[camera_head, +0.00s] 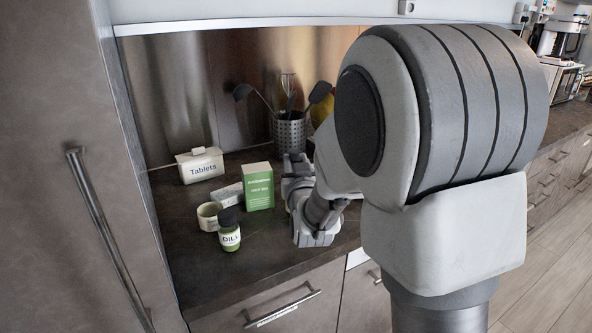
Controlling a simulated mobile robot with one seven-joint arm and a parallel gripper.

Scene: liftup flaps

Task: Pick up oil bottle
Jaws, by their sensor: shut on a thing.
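My gripper (294,163) is at the back of the counter, just right of a green and white box and in front of the metal utensil holder. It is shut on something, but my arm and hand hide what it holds. I cannot make out an oil bottle for certain. A yellow thing (322,108) shows partly behind my arm, right of the utensils; I cannot tell what it is.
Left of my gripper on the dark counter (205,270) stand the green and white box (258,187), a dill jar (229,232), a pale cup (209,216) and a white Tablets box (200,166). The utensil holder (289,132) stands behind. The front left counter is clear.

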